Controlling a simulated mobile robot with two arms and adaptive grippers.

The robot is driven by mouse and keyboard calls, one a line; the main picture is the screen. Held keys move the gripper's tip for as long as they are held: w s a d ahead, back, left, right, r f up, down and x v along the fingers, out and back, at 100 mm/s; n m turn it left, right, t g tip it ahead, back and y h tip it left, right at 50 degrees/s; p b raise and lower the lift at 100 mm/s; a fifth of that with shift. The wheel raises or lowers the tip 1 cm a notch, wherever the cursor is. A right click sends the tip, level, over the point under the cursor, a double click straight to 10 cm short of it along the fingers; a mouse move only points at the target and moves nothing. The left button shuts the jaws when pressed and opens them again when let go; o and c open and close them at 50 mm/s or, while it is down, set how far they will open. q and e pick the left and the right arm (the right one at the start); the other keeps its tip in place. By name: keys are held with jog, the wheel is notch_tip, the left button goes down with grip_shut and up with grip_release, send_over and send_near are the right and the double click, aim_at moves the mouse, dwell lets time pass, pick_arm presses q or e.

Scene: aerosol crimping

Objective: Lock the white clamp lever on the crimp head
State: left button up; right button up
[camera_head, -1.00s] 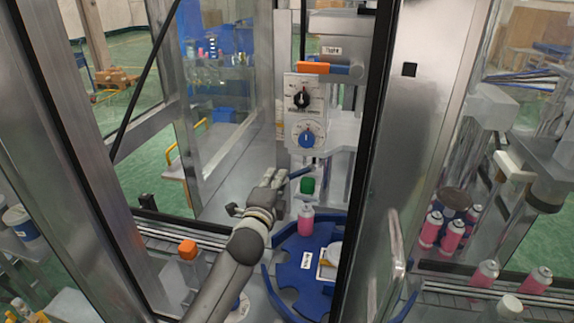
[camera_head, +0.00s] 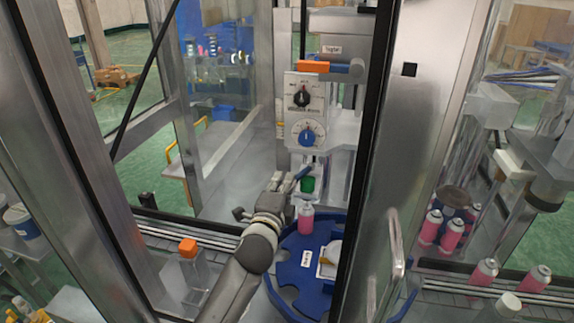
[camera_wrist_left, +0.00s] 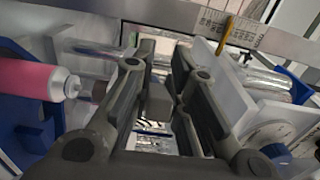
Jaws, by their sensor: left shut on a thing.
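The crimp head (camera_head: 332,135) stands beyond the cabinet opening, above the blue turntable. My left gripper (camera_head: 290,182) is at its lower left, beside a short blue bar (camera_head: 302,172) and a green part (camera_head: 307,184). My right gripper is not in view.
A pink can (camera_head: 305,220) stands on the blue turntable (camera_head: 288,262) just below the gripper; it also shows in the left wrist view (camera_wrist_left: 30,78). A panel with a blue knob (camera_head: 306,137) is above. Metal door frames (camera_head: 410,130) bound the opening.

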aim_at(303, 177)
pick_arm(q)
jog(key=shift+d+f, duration=0.15)
jog(key=shift+s+d, duration=0.7)
jog(key=shift+d, duration=0.15)
jog(key=shift+s+d, duration=0.1)
jog(key=shift+d, duration=0.15)
jog(key=shift+s+d+b, duration=0.25)
jog(key=shift+d+b, duration=0.15)
jog(key=shift+d, duration=0.2)
jog(key=o, duration=0.8)
jog(key=shift+d, duration=0.2)
jog(key=shift+o, duration=0.2)
jog(key=shift+a, duration=0.2)
